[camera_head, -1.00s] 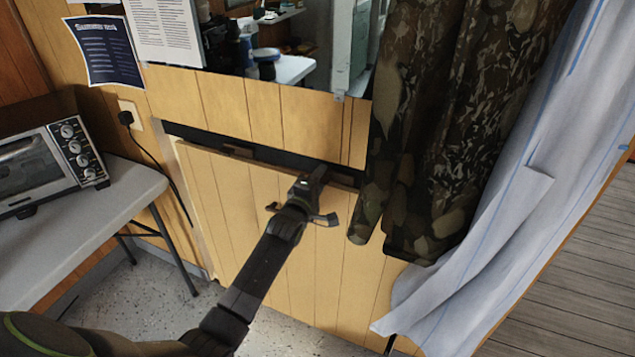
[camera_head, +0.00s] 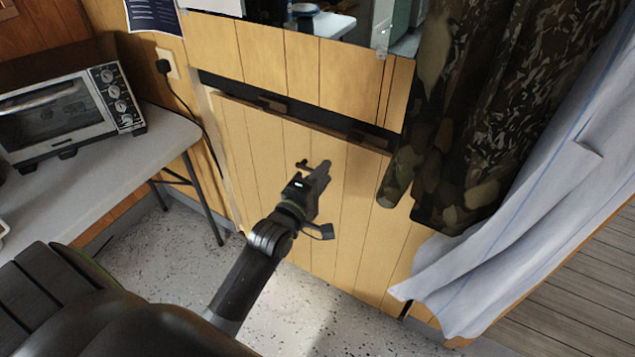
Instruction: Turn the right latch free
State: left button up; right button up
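A wood-plank panel (camera_head: 290,200) leans against the wall below the mirror, with a dark gap along its top. Two small brown blocks that look like the latches show at this top edge: the left latch (camera_head: 272,104) and the right latch (camera_head: 366,139). The right latch lies roughly along the edge, close to the camouflage cloth; its exact turn is too small to tell. My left gripper (camera_head: 315,178) is in front of the panel, below and left of the right latch and apart from it. Its finger gap is not clear. My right gripper is not in view.
A camouflage garment (camera_head: 500,110) and a pale sheet (camera_head: 540,220) hang at the right, beside the panel. A toaster oven (camera_head: 60,115) stands on a grey table (camera_head: 110,175) at the left. A plug with a cord (camera_head: 165,67) hangs by the panel's left edge. Speckled floor is clear below.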

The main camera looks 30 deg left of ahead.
pick_arm(q)
jog(key=shift+s, duration=1)
jog(key=s+a+f+m+g+y, duration=0.1)
jog(key=s+f+m+g, duration=0.25)
jog(key=f, duration=0.85)
jog(key=s+a+f+m+g, duration=0.25)
jog(key=s+f, duration=0.25)
jog(key=f, duration=0.6)
jog(key=s+a+f+m+g+y, duration=0.1)
jog(key=s+f+m+g, duration=0.3)
jog(key=f, duration=0.8)
jog(key=s+f+m+g, duration=0.2)
jog(key=s+f, duration=0.3)
jog(key=s, duration=0.5)
jog(key=s+f+m+g, duration=0.2)
jog(key=s+f, duration=0.4)
jog(key=s, duration=0.5)
jog(key=s+f+m+g+p, duration=0.1)
jog(key=s+f, duration=0.4)
jog(key=s, duration=0.6)
jog(key=shift+f+m+g, duration=0.15)
jog(key=shift+m+g, duration=0.75)
jog(key=shift+m, duration=0.3)
